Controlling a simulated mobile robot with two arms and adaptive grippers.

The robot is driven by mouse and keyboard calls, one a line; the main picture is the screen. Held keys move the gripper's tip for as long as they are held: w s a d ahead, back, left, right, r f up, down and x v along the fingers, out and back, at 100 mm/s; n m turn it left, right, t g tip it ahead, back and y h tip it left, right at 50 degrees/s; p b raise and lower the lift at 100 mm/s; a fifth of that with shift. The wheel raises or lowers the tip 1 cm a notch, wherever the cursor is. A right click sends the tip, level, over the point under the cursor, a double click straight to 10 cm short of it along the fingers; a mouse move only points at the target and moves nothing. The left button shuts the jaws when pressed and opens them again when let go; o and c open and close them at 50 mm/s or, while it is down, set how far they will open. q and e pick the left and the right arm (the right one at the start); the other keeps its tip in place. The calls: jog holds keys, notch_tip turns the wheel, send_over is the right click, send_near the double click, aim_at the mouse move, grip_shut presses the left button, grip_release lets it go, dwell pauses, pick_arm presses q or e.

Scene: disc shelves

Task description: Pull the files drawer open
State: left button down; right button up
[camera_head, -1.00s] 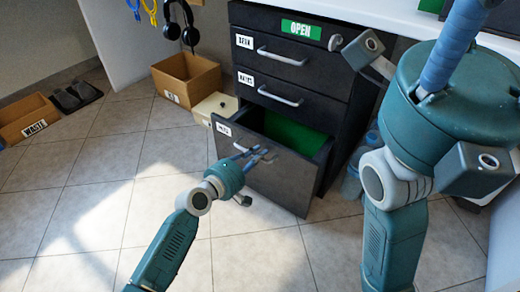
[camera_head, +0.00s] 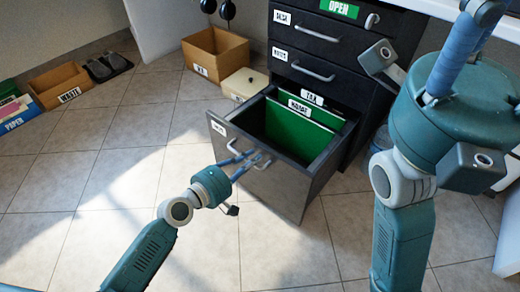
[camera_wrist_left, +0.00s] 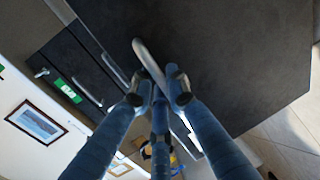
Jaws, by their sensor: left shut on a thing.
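The files drawer (camera_head: 262,180) is the bottom one of a dark cabinet (camera_head: 345,40). It stands well out from the cabinet, with green hanging folders (camera_head: 295,128) and white labels showing inside. My left gripper (camera_head: 252,158) is at the front of this drawer, its fingers closed around the drawer's bar handle (camera_head: 236,152). The left wrist view shows the fingers (camera_wrist_left: 160,92) on the grey handle (camera_wrist_left: 148,62) against the dark drawer front.
Two upper drawers (camera_head: 310,65) with bar handles are shut. Left of the cabinet are a cream box (camera_head: 243,85), a cardboard box (camera_head: 216,55) and a waste box (camera_head: 62,86). The tiled floor (camera_head: 110,190) in front of the drawer is clear.

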pick_arm(q)
jog(key=f+v, duration=0.1)
jog(key=v, duration=0.5)
jog(key=shift+s+f, duration=0.2)
jog(key=shift+s, duration=0.05)
jog(key=shift+a, duration=0.15)
jog(key=c, duration=1.7)
grip_release()
jog(key=shift+c, duration=0.2)
jog(key=v, duration=1.2)
